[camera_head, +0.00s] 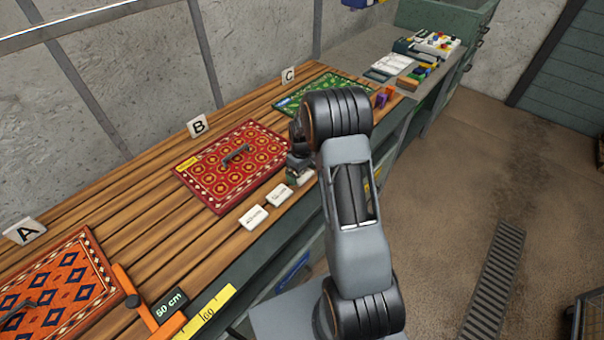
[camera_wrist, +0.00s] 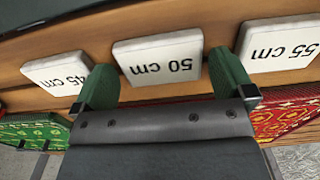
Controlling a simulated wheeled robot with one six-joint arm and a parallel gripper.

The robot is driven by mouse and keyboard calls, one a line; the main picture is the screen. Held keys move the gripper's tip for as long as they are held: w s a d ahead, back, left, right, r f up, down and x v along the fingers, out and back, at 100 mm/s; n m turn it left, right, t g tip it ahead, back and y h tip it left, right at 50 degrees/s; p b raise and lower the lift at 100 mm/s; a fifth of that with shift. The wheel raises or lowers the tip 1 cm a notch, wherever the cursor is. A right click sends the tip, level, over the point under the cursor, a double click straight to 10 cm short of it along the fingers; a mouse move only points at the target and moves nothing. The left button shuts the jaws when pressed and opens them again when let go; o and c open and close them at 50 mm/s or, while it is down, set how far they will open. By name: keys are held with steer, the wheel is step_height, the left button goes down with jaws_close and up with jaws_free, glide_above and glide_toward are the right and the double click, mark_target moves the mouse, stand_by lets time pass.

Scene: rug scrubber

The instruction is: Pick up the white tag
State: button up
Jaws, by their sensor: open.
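Three white tags lie in a row on the wooden bench and show upside down in the wrist view: "45 cm" (camera_wrist: 58,72) at left, "50 cm" (camera_wrist: 160,62) in the middle and "55 cm" (camera_wrist: 277,45) at right. My gripper (camera_wrist: 167,84) is open, its green fingers apart on either side of the "50 cm" tag's near part. The left finger overlaps the edge of the "45 cm" tag. Nothing is held. In the head view, two white tags (camera_head: 254,217) (camera_head: 279,195) lie at the bench's front edge, left of my gripper (camera_head: 298,177). My arm hides part of this area.
A red rug (camera_head: 222,190) lies behind the tags, with a dark handle on it. A green rug (camera_head: 311,100) lies beyond. Cards A, B and C stand along the back.

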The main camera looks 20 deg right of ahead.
steer(key=shift+f, duration=0.3)
steer(key=c, duration=0.7)
